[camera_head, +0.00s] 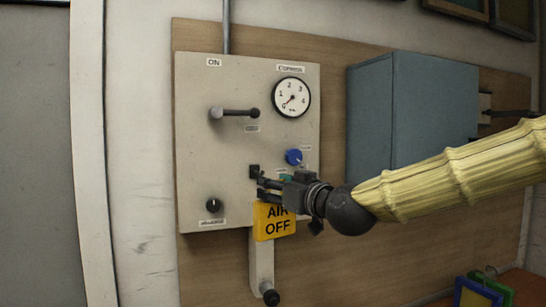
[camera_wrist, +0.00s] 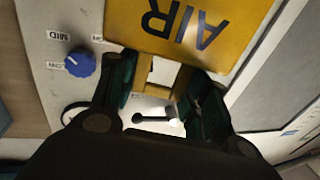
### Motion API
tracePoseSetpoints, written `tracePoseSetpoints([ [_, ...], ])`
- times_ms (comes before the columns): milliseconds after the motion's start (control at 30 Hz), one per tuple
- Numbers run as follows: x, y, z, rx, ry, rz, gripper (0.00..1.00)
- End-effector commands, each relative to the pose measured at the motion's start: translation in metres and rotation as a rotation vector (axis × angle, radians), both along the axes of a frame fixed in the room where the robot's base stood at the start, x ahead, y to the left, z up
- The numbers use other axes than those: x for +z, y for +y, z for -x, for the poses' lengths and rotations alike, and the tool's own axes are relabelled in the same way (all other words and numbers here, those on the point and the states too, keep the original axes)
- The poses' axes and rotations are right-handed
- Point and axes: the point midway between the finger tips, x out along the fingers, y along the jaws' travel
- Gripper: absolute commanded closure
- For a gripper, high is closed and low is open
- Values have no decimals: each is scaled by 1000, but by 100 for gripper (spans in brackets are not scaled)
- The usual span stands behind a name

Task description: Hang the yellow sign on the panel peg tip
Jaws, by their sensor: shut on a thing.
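The yellow sign (camera_head: 274,222), lettered AIR OFF, hangs below my gripper (camera_head: 262,184) in front of the panel's lower middle. My gripper is shut on the sign's top part. In the wrist view the sign (camera_wrist: 190,28) appears upside down, and its narrow yellow top piece with an opening lies between the fingers (camera_wrist: 158,82). A dark rod with a ball tip (camera_head: 236,113) sticks out from the grey panel (camera_head: 195,150), above the gripper. A rod with a ball end (camera_wrist: 155,119) also shows between the fingers in the wrist view. Whether the sign touches the panel cannot be told.
A blue knob (camera_head: 293,157) is just above my gripper, and a round gauge (camera_head: 291,97) is higher up. A black knob (camera_head: 212,205) sits lower left. A lever with a black ball end (camera_head: 270,298) hangs below. A blue-grey box (camera_head: 410,105) stands to the right.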

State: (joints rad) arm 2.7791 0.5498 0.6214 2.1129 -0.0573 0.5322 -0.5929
Motion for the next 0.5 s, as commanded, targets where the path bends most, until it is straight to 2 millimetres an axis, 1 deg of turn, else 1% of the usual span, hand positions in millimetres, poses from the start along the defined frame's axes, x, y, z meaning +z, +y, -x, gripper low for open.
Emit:
tracePoseSetpoints([
  [33,17,2,4,8,-2,2,94],
  [100,29,4,9,18,-1,4,94],
  [200,37,5,13,25,-1,7,94],
  [333,40,5,14,28,1,8,94],
  [500,38,7,8,27,2,8,94],
])
